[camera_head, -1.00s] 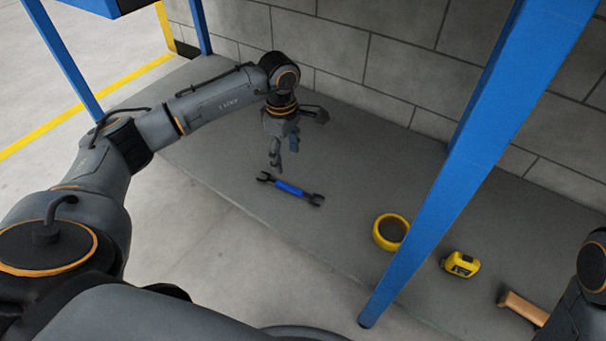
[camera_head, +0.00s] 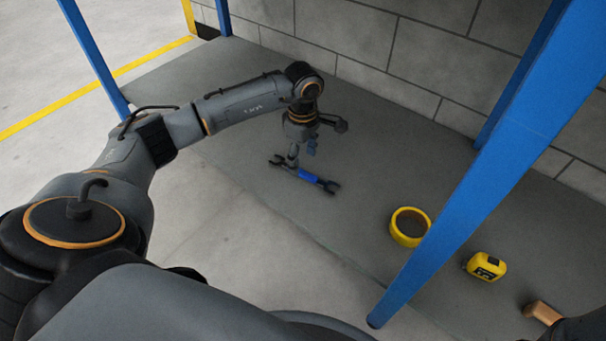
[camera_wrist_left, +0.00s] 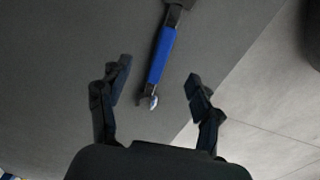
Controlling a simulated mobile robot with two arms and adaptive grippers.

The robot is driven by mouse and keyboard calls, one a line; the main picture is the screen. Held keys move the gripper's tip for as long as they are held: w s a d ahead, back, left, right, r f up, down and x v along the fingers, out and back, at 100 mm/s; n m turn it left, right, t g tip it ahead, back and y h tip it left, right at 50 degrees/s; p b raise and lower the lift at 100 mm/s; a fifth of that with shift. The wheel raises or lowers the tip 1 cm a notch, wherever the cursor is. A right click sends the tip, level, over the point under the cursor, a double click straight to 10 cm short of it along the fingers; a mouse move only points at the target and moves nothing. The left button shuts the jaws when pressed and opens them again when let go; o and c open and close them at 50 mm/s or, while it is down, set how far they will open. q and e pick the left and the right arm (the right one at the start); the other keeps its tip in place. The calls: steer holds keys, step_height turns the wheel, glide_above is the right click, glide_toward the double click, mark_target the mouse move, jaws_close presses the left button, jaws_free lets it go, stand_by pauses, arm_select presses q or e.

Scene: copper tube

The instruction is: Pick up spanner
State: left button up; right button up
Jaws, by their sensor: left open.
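The spanner (camera_head: 308,175) has a blue middle and dark open ends, and it lies on the grey shelf surface. My left gripper (camera_head: 302,157) is just above it, near its left half in the head view. In the left wrist view the spanner (camera_wrist_left: 161,57) runs up between the two fingers, with its near end a little ahead of the gap. My left gripper (camera_wrist_left: 158,88) is open there and empty. I cannot tell from the head view whether a fingertip touches the spanner. My right gripper does not show.
A yellow tape roll (camera_head: 398,232), a yellow tape measure (camera_head: 486,267) and a wooden-handled thing (camera_head: 542,313) lie to the right. A blue post (camera_head: 470,180) stands in front of them. A grey block wall (camera_head: 400,55) closes the back. The surface around the spanner is clear.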

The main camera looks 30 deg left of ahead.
mark_target(303, 172)
arm_select(q)
step_height(303, 172, down, 5)
steer(key=shift+r+b, duration=0.2)
steer(key=shift+b, duration=0.9)
steer(key=shift+r, duration=0.1)
steer(key=shift+c, duration=0.2)
steer(key=c, duration=1.3)
steer(key=shift+r, duration=0.2)
jaws_close()
